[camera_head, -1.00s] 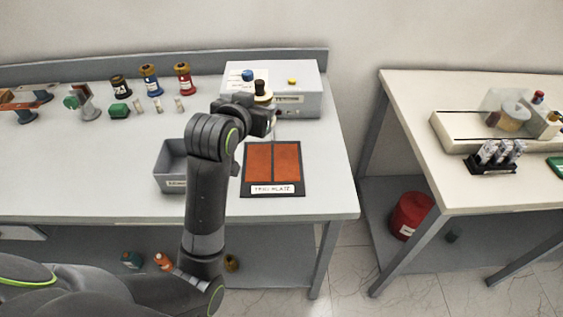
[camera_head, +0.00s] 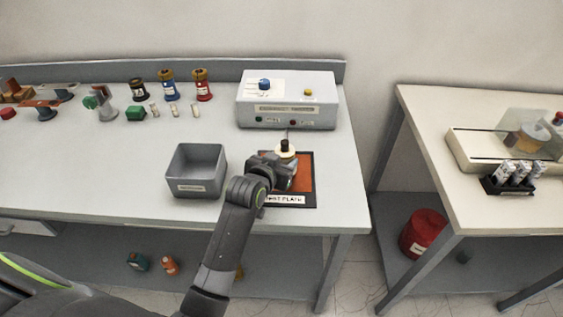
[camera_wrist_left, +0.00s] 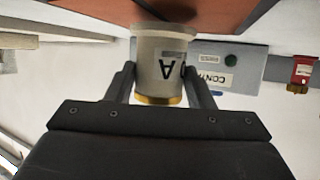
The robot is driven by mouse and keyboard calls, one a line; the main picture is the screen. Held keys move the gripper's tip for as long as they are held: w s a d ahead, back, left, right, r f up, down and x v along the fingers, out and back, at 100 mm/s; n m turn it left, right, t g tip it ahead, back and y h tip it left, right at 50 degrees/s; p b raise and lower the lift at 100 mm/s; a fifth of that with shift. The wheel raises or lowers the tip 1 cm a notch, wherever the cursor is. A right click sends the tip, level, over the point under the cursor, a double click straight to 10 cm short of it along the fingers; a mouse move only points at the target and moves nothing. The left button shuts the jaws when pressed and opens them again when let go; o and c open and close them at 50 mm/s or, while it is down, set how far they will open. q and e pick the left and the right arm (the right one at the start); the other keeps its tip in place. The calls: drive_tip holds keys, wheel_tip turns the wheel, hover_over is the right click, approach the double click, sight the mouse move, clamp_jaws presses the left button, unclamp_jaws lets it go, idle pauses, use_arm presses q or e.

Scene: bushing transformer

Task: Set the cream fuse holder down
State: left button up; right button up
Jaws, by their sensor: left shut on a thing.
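The cream fuse holder (camera_head: 285,152) shows a cream disc with a dark top in the head view. In the left wrist view it is a cream cylinder (camera_wrist_left: 162,62) with a black "A" and a gold rim. My left gripper (camera_head: 284,168) is shut on it, one finger on each side. It is over the far part of the test plate (camera_head: 307,187), which has orange pads and a dark border. The wrist view shows the holder's end against an orange pad; I cannot tell whether it touches. My arm hides the plate's left part. My right gripper is not in view.
An open grey bin (camera_head: 197,188) stands left of the plate. A grey control box (camera_head: 288,108) stands behind it. Dark, blue and red fuse holders (camera_head: 168,88) and small parts stand at the back left. A second table (camera_head: 420,110) is to the right, across a gap.

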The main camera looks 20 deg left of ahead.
use_arm(q)
drive_tip(key=shift+f, duration=0.3)
drive_tip(key=shift+f, duration=0.15)
drive_tip(key=o, duration=1.1)
drive_tip(key=shift+s+r, duration=0.25)
drive_tip(key=shift+s, duration=0.15)
drive_tip(key=b+v, duration=0.1)
drive_tip(key=v, duration=1)
drive_tip(key=shift+r, duration=0.1)
drive_tip(key=shift+s, duration=0.1)
